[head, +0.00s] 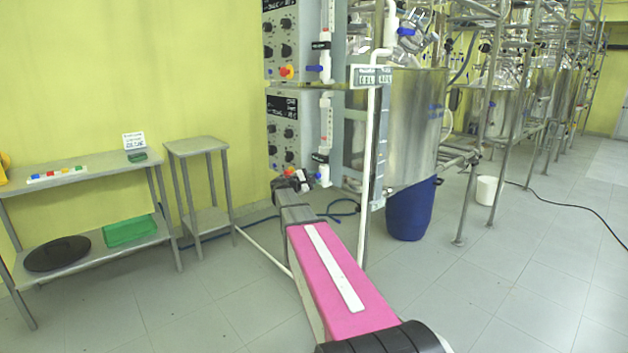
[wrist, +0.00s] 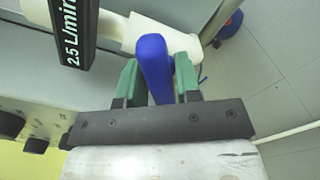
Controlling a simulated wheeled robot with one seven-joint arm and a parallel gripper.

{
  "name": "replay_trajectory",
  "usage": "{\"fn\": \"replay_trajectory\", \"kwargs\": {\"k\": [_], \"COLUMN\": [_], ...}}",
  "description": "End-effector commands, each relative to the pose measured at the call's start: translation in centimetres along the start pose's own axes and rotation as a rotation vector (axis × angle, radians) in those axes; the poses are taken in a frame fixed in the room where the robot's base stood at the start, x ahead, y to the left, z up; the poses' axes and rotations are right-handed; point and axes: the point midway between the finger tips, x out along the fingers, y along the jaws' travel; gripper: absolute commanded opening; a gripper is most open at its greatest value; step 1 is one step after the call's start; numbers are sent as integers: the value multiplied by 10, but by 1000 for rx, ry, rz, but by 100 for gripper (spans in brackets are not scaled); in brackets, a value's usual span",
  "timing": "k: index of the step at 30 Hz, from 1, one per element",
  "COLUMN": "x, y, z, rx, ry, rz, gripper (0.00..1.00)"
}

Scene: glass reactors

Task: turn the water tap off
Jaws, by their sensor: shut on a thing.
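The blue tap handle (wrist: 153,62) fills the gap between the two green fingers of my gripper (wrist: 158,80) in the wrist view. My gripper is shut on it. The handle sits on a white pipe fitting (wrist: 120,30), beside a black label reading 2.5 L/min (wrist: 75,30). In the head view my arm reaches out to the lower white flow meter (head: 326,125) on the reactor panel. My gripper (head: 303,180) is small there, and the handle is partly hidden by it. I cannot tell from these views whether water runs.
A second flow meter with a blue tap (head: 320,68) is above. Control boxes with knobs (head: 283,130) stand just left. A white vertical pipe (head: 367,160) runs close to the right of my arm. A blue barrel (head: 411,212) stands under the steel vessel (head: 415,125). Open floor lies to the right.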

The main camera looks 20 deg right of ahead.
Motion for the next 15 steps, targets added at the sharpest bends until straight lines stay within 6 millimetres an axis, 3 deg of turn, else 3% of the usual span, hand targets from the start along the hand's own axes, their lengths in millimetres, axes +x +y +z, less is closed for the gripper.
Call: {"fn": "replay_trajectory", "kwargs": {"k": [15], "x": [0], "y": [-1], "z": [0], "rx": [440], "ry": [1], "rz": [-2], "gripper": [7]}}
